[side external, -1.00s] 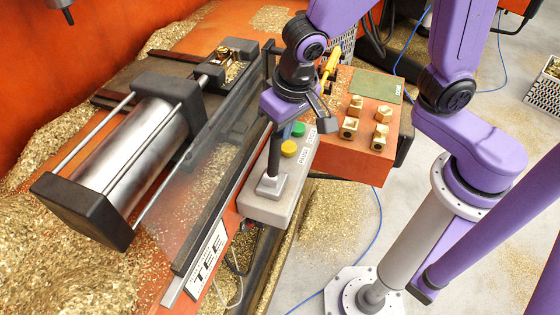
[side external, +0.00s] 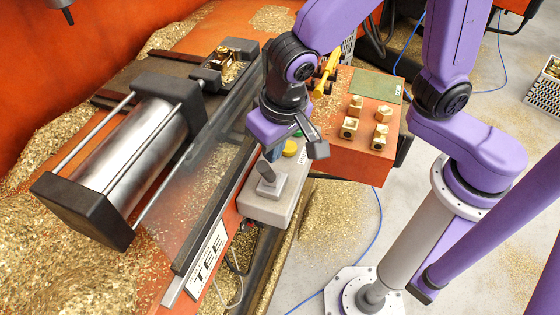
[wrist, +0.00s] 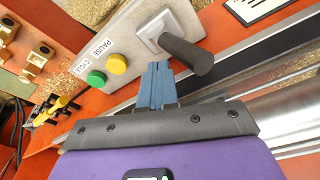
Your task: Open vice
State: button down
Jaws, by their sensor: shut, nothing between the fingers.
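A dark lever (side external: 265,171) stands on a grey plate on the control box (side external: 262,208); in the wrist view its dark handle (wrist: 188,56) juts toward the camera. My gripper (side external: 274,153), with blue fingers, is shut and empty. In the wrist view its fingertips (wrist: 157,68) are close beside the lever, but I cannot tell whether they touch it. The vice (side external: 212,75) is at the end of the metal cylinder (side external: 130,150), with a brass piece (side external: 228,68) at its jaws. The jaw gap is too small to judge.
A yellow button (wrist: 117,64) and a green button (wrist: 96,78) sit on the control box near the fingers. An orange block (side external: 350,160) holds several brass fittings. A clear guard panel stands between the box and the cylinder. Brass chips lie around.

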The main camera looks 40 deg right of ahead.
notch_tip(320, 180, up, 9)
jog(key=d, duration=0.1)
jog(key=shift+w+d, duration=0.2)
jog(key=shift+w, duration=0.15)
dwell(0.5)
jog(key=s+d+f+n+g, duration=0.1)
jog(key=s+d+f+n, duration=0.1)
jog(key=s+d+n, duration=0.4)
jog(key=s+d+f+n+g, duration=0.1)
jog(key=s+d+f+n, duration=0.2)
jog(key=d, duration=0.9)
jog(key=s+n, duration=0.3)
jog(key=s, duration=0.1)
jog(key=shift+s+d+f+n, duration=0.25)
jog(key=shift+s+d+n, duration=0.05)
jog(key=shift+s, duration=0.05)
